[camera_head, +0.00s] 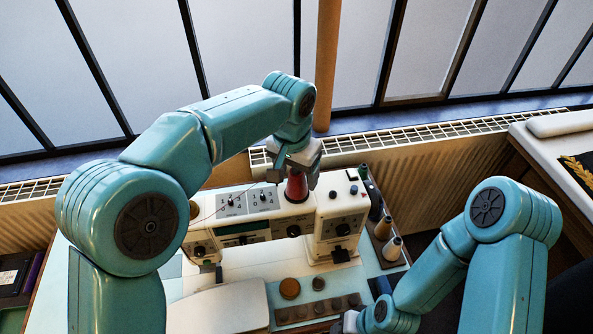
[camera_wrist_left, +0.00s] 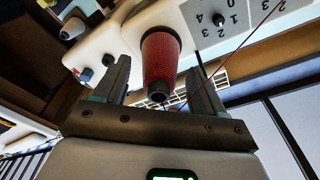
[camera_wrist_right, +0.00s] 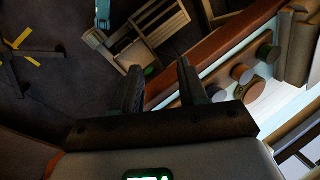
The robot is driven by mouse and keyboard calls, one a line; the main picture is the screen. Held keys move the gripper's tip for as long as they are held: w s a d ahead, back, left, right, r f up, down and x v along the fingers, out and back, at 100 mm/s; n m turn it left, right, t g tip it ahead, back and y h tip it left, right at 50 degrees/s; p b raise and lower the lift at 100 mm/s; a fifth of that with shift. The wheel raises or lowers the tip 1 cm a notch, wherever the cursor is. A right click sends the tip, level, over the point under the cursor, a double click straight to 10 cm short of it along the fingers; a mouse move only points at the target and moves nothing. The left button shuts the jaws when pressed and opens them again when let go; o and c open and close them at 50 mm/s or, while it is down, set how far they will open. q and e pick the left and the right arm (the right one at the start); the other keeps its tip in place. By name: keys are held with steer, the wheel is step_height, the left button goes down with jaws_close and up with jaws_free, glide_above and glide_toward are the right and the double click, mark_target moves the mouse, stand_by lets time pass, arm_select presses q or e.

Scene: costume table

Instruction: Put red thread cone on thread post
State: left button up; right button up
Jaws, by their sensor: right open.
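The red thread cone (camera_head: 297,187) stands upright at the top of the white sewing machine (camera_head: 324,208), below my left gripper (camera_head: 299,172). In the left wrist view the cone (camera_wrist_left: 160,62) lies between the two fingers, its narrow end with a dark hole toward the camera. A gap shows on each side of it, so the left gripper (camera_wrist_left: 160,88) is open around it. The thread post is not visible; whether the cone sits on it cannot be told. My right gripper (camera_head: 350,322) is low at the front and shows open and empty in the right wrist view (camera_wrist_right: 160,85).
A brown round piece (camera_head: 289,288) and a dark strip of round pieces (camera_head: 318,309) lie in front. A thin red thread (camera_wrist_left: 240,48) runs from near the cone. A radiator (camera_head: 430,155) is behind.

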mark_target(292, 196)
arm_select(q)
step_height(292, 196, up, 16)
steer(key=s+a+p, duration=0.1)
steer(key=shift+s+p, duration=0.3)
steer(key=shift+s, duration=0.1)
steer(key=shift+s, duration=0.1)
